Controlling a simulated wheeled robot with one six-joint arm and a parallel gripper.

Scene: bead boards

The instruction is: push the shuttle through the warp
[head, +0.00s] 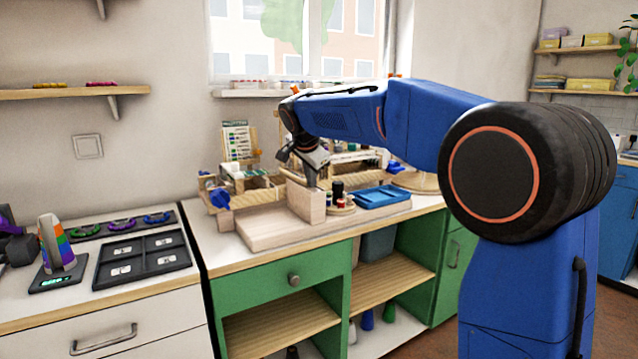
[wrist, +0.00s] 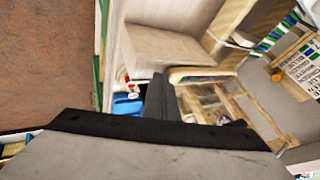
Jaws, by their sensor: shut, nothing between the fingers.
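My gripper (head: 314,181) is shut and empty, pointing down behind the top of a pale wooden block (head: 305,202). In the wrist view its dark closed fingers (wrist: 156,92) stand beside the same block (wrist: 165,52). A pale slat with a rounded end (wrist: 200,74) lies just right of the fingertips; it may be the shuttle, but I cannot tell. The fingers seem close to its end; contact is unclear. A wooden frame (wrist: 205,105) lies below it. The warp threads cannot be made out in either view.
A blue tray (head: 382,196) and small bottles (head: 338,196) stand right of the block. The block rises from a wooden board (head: 262,232) on the counter. A blue object (head: 220,198) is at the left. A card stand (head: 237,142) is behind. The board's front left is clear.

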